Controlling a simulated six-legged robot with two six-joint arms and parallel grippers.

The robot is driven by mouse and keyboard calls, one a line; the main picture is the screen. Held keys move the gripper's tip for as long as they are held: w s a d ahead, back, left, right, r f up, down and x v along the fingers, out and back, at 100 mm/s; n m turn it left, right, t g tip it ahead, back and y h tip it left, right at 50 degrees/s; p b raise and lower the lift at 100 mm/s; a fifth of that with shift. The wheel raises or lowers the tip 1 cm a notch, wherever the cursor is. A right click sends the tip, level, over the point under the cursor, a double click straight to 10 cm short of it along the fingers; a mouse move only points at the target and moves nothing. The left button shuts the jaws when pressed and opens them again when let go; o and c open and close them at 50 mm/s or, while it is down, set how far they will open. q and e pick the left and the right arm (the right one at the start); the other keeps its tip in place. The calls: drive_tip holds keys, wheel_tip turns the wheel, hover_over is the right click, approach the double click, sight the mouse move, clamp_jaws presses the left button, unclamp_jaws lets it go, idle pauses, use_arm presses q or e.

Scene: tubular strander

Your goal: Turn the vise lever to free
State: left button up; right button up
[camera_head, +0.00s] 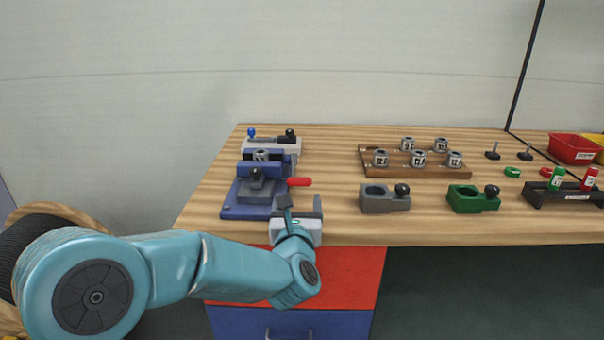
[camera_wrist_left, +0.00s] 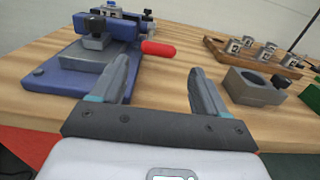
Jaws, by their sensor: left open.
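The blue vise (camera_head: 246,198) stands at the left end of the wooden bench, and a grey die is held at its top. Its lever has a red handle (camera_head: 299,182) that points to the right. In the left wrist view the red handle (camera_wrist_left: 158,48) lies beyond and between my fingers, apart from them. My left gripper (camera_head: 302,203) is open and empty at the bench's front edge, just in front of the handle. It also shows in the left wrist view (camera_wrist_left: 160,82). My right gripper is not in view.
A wooden tray (camera_head: 405,171) with several grey dies stands at the middle back. A grey block (camera_head: 378,204) and a green block (camera_head: 466,204), each with a black knob, sit near the front edge. Red and yellow bins (camera_head: 573,149) are at the far right.

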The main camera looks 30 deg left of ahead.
sight(300, 178)
use_arm(q)
drive_tip(key=p+x, duration=0.1)
drive_tip(key=x, duration=1.2)
drive_tip(key=shift+w+f+p, duration=0.15)
drive_tip(key=shift+w+p, duration=0.15)
drive_tip(key=shift+p, duration=0.1)
drive_tip(key=c, duration=1.2)
drive_tip(key=shift+o, duration=0.2)
drive_tip(key=r+g+p, duration=0.1)
drive_tip(key=p, duration=0.3)
drive_tip(key=r+g+h+p, duration=0.1)
drive_tip(key=r+p, duration=0.1)
drive_tip(key=p, duration=0.2)
drive_tip(key=r+p, duration=0.2)
drive_tip(key=p, duration=0.2)
drive_tip(key=shift+w+a+g+h, duration=0.25)
drive_tip(key=shift+w+g+h, duration=0.1)
drive_tip(key=shift+g+h, duration=0.05)
drive_tip(key=r+g+p, duration=0.1)
drive_tip(key=p, duration=0.4)
drive_tip(key=w+a+r+g+h+p, duration=0.1)
drive_tip(key=p, duration=0.4)
drive_tip(key=shift+w, duration=0.2)
drive_tip(key=shift+w+a+r+p, duration=0.3)
drive_tip(key=shift+w+r+p, duration=0.1)
drive_tip(key=shift+w+p, duration=0.1)
drive_tip(key=shift+w+a+r+p, duration=0.3)
drive_tip(key=shift+w+r+p, duration=0.05)
drive_tip(key=shift+w+p, duration=0.15)
drive_tip(key=shift+w, duration=0.1)
